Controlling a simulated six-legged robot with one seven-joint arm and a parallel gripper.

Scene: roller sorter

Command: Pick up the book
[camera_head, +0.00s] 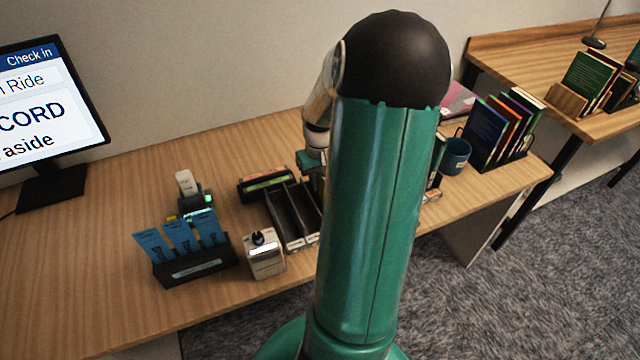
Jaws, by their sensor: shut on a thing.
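Several upright books (487,136) with dark blue, orange, purple and green covers stand in a black rack on the desk at the right. More books (590,75), one with a green cover, stand in a holder on the far desk at the upper right. I cannot tell which one is the task's book. My large green arm link fills the middle of the picture, and a white link of my arm shows behind its left side. My gripper's jaws are hidden behind the arm, so I cannot see what they touch. A narrow dark upright edge just right of the arm is unclear.
The wooden desk (90,265) holds a monitor (45,105), a holder with blue slips (195,265), a small white device (263,258), black trays (290,215) and a dark blue mug (456,156). Its left front is clear. Grey carpet (510,300) lies open at lower right.

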